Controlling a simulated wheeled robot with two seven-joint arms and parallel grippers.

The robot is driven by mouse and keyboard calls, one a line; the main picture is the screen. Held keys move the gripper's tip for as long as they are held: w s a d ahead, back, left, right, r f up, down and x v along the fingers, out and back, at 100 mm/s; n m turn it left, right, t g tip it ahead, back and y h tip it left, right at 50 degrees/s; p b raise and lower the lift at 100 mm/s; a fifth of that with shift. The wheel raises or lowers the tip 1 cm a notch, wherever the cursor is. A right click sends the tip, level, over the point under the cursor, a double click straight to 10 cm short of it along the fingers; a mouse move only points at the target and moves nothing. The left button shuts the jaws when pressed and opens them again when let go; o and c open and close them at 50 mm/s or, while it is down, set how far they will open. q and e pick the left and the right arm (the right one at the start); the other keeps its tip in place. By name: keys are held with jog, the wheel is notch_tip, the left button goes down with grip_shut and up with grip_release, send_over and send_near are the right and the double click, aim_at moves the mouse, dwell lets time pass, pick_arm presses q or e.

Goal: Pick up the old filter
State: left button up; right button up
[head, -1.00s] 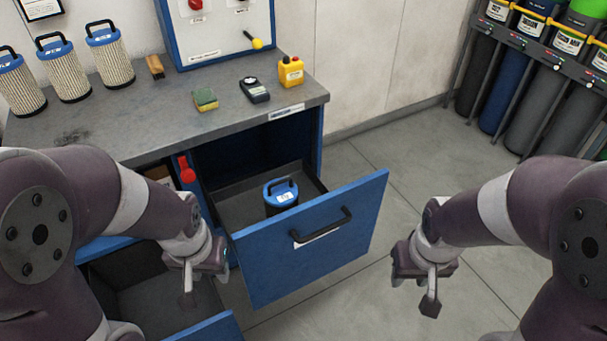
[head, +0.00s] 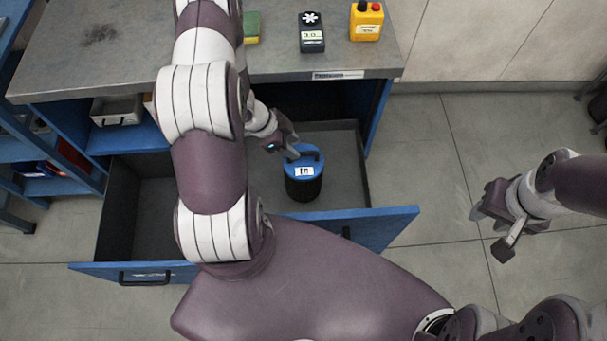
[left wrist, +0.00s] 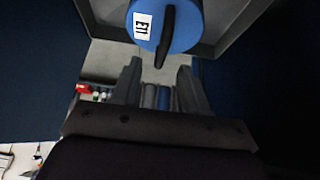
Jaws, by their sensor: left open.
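A filter with a blue cap (head: 303,163), a black carry handle and a dark body stands upright in the open upper drawer (head: 350,185). Its cap with a white label also shows at the top of the left wrist view (left wrist: 180,28). My left gripper (head: 291,148) is just beside the cap's upper left edge, close to the handle. In the left wrist view its two fingers (left wrist: 160,75) are spread with nothing between them, pointing towards the handle. Whether a finger touches the cap is unclear. My right gripper (head: 497,215) hangs over the floor, away from the drawer; its jaw gap is unclear.
The blue drawer front (head: 385,228) and the bench top (head: 110,50) bound the drawer. A meter (head: 312,35) and a yellow box (head: 366,22) stand on the bench.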

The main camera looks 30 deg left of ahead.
aim_at(302, 153)
pick_arm(q)
jog(key=x, duration=0.6)
jog(key=shift+f, duration=0.3)
jog(key=shift+w+d+f, duration=0.1)
jog(key=shift+w+f, duration=0.2)
jog(key=shift+r, duration=0.1)
grip_shut()
dwell(0.6)
